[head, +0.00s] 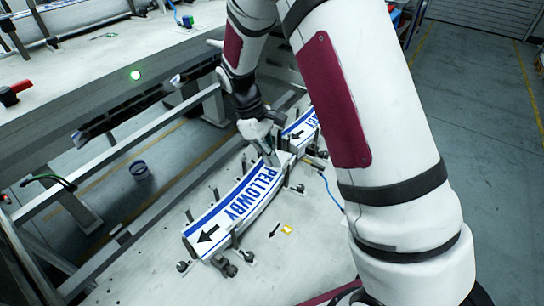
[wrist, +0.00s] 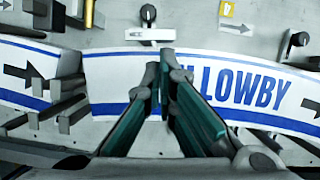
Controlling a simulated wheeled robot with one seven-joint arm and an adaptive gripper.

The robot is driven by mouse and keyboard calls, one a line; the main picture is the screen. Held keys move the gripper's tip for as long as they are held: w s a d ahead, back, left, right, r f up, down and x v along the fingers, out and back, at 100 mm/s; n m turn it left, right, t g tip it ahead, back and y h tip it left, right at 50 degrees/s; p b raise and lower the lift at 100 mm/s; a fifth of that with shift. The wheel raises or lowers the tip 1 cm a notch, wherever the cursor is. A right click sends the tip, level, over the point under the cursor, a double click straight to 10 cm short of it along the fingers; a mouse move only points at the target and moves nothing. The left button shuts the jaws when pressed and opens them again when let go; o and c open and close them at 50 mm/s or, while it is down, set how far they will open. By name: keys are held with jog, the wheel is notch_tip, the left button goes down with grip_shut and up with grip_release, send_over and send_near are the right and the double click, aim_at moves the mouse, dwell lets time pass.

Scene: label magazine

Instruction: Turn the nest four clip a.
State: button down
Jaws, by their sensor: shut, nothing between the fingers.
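My gripper (head: 270,156) points down over the curved blue-and-white PELLOWBY label strip (head: 238,205). In the wrist view the gripper (wrist: 162,72) has its teal-padded fingers together, with nothing between them, in front of the strip (wrist: 250,88) and hiding part of its lettering. A yellow marker reading 4 (wrist: 228,10) lies on the plate beyond the strip. Near it are a black-knobbed clip (wrist: 148,14) on a pale base and another black-knobbed clip (wrist: 297,42) at the right. I cannot tell which one is clip a. Neither is between the fingers.
A second label strip (head: 302,126) lies beyond the gripper. Grey brackets (wrist: 62,105) and several posts and knobs (head: 228,268) stand around the strips. The pale plate (head: 305,260) is mostly bare in front. A rail frame (head: 110,155) runs at the left.

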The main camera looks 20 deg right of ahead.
jog(key=shift+s+a+n+t+h+p, duration=0.1)
jog(key=shift+s+n+t+h+p, duration=0.2)
jog(key=shift+n, duration=0.45)
jog(key=shift+s+a+n+t+h+p, duration=0.1)
jog(key=shift+s+n+p, duration=0.25)
jog(key=shift+n, duration=0.7)
jog(key=shift+s+n+t+p, duration=0.4)
jog(key=shift+n+p, duration=0.1)
jog(key=shift+n, duration=0.3)
jog(key=shift+s+d+n+t+h+p, duration=0.15)
jog(key=shift+s+n+t+p, duration=0.2)
jog(key=shift+n, duration=0.45)
jog(key=shift+s+a+n+t+h+p, duration=0.15)
jog(key=shift+s+n+t+p, duration=0.15)
jog(key=shift+n, duration=0.5)
jog(key=shift+s+d+n+t+p, duration=0.25)
jog(key=shift+n+t+p, duration=0.1)
jog(key=shift+n, duration=0.5)
jog(key=shift+s+d+n+t+p, duration=0.1)
jog(key=shift+s+n+t+p, duration=0.15)
jog(key=shift+n, duration=0.6)
jog(key=shift+s+d+n+t, duration=0.25)
jog(key=shift+n+t, duration=0.1)
jog(key=shift+n, duration=0.5)
jog(key=shift+s+d+n+t, duration=0.2)
jog(key=shift+n+t, duration=0.1)
jog(key=shift+n, duration=0.55)
jog(key=shift+s+d, duration=0.15)
jog(key=shift+d, duration=0.1)
